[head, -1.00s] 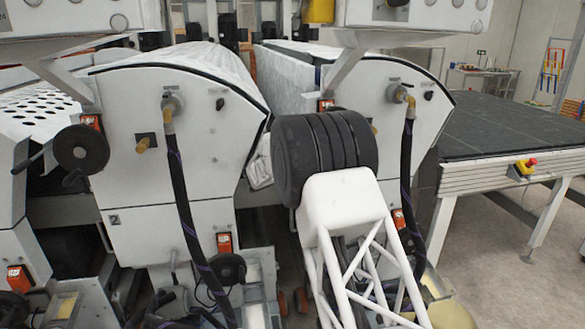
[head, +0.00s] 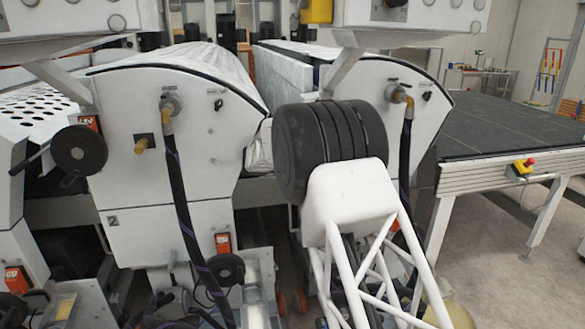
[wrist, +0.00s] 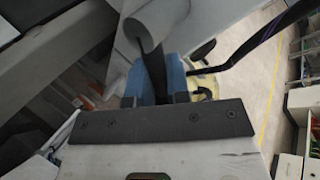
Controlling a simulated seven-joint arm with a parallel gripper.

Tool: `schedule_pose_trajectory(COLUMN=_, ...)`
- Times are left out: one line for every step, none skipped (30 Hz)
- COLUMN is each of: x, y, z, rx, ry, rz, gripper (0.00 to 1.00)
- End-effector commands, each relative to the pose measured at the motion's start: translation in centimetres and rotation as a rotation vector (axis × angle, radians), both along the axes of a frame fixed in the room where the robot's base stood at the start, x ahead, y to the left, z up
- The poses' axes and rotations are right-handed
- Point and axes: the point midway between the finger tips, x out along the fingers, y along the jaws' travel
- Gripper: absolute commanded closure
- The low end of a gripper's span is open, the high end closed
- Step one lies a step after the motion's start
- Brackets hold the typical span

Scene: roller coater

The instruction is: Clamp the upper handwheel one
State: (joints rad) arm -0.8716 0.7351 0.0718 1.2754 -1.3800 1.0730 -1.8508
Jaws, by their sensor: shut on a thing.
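In the wrist view, my gripper (wrist: 155,88) has its blue finger pads on both sides of a dark, narrow piece, apparently the rim of the upper handwheel (wrist: 154,66). The gripper is shut on it. A pale grey cylinder (wrist: 158,22) sits just above the pads and hides part of the piece. In the head view, my arm covers the gripper and the place it holds, on the right machine (head: 350,80). Another black handwheel (head: 79,150) shows uncovered at the left machine.
A lower handwheel (head: 226,270) sits at the left machine's base. Black hoses (head: 180,200) hang down both machine fronts. A dark conveyor table (head: 500,125) with a red stop button (head: 530,162) stands at the right. Floor is free at the lower right.

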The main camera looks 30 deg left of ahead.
Motion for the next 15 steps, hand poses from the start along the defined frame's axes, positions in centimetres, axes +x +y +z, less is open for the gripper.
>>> schedule_pose_trajectory(x=-0.16, y=-0.40, z=-1.38, rx=-0.015, ry=0.016, rz=-0.006, gripper=1.00)
schedule_pose_trajectory(x=-0.18, y=-0.42, z=-1.40, rx=-0.017, ry=0.018, rz=-0.006, gripper=1.00)
schedule_pose_trajectory(x=-0.18, y=-0.43, z=-1.43, rx=-0.019, ry=0.020, rz=-0.006, gripper=1.00)
schedule_pose_trajectory(x=-0.19, y=-0.44, z=-1.46, rx=-0.019, ry=0.020, rz=-0.007, gripper=1.00)
schedule_pose_trajectory(x=-0.19, y=-0.46, z=-1.48, rx=-0.020, ry=0.021, rz=-0.006, gripper=1.00)
schedule_pose_trajectory(x=-0.20, y=-0.46, z=-1.50, rx=-0.020, ry=0.021, rz=-0.007, gripper=1.00)
schedule_pose_trajectory(x=-0.20, y=-0.46, z=-1.52, rx=-0.020, ry=0.021, rz=-0.008, gripper=1.00)
schedule_pose_trajectory(x=-0.19, y=-0.47, z=-1.53, rx=-0.020, ry=0.021, rz=-0.008, gripper=1.00)
schedule_pose_trajectory(x=-0.19, y=-0.47, z=-1.54, rx=-0.020, ry=0.021, rz=-0.008, gripper=1.00)
schedule_pose_trajectory(x=-0.19, y=-0.46, z=-1.56, rx=-0.020, ry=0.021, rz=-0.008, gripper=1.00)
schedule_pose_trajectory(x=-0.19, y=-0.47, z=-1.57, rx=-0.020, ry=0.021, rz=-0.008, gripper=1.00)
schedule_pose_trajectory(x=-0.18, y=-0.48, z=-1.60, rx=-0.020, ry=0.021, rz=-0.008, gripper=1.00)
schedule_pose_trajectory(x=-0.18, y=-0.48, z=-1.60, rx=-0.019, ry=0.021, rz=-0.008, gripper=0.80)
schedule_pose_trajectory(x=-0.19, y=-0.48, z=-1.62, rx=-0.020, ry=0.021, rz=-0.008, gripper=0.76)
schedule_pose_trajectory(x=-0.18, y=-0.46, z=-1.59, rx=-0.019, ry=0.021, rz=-0.008, gripper=0.69)
